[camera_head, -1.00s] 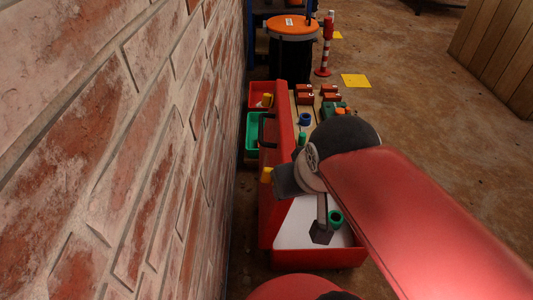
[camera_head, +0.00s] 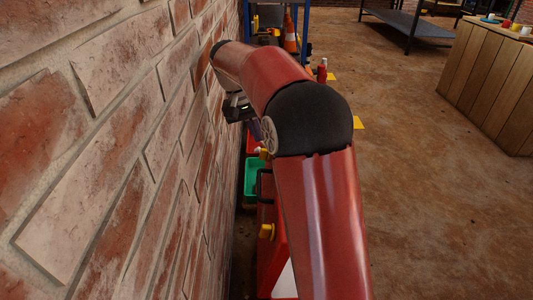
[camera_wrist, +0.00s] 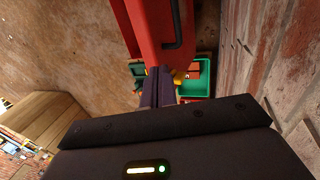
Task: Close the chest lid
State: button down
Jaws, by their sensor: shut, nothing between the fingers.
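The red chest lid (camera_head: 268,262) stands raised beside the brick wall, with a dark handle (camera_head: 262,186) and a yellow latch (camera_head: 267,231) on its wall side. A sliver of the pale chest interior (camera_head: 287,284) shows beside it; my arm hides most of the chest. In the wrist view, my shut fingers (camera_wrist: 159,87) point toward the end of the red lid (camera_wrist: 150,28), where the handle (camera_wrist: 178,28) also shows. I cannot tell whether they touch it.
The brick wall (camera_head: 110,130) runs close along the left. A blue-framed rack (camera_head: 305,30) and an orange cone (camera_head: 290,35) stand behind. Open floor (camera_head: 430,210) lies right, with a wooden counter (camera_head: 490,80).

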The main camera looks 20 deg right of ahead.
jog(key=b+x, duration=0.2)
jog(key=x, duration=0.8)
jog(key=shift+w, duration=0.2)
jog(key=shift+d, duration=0.15)
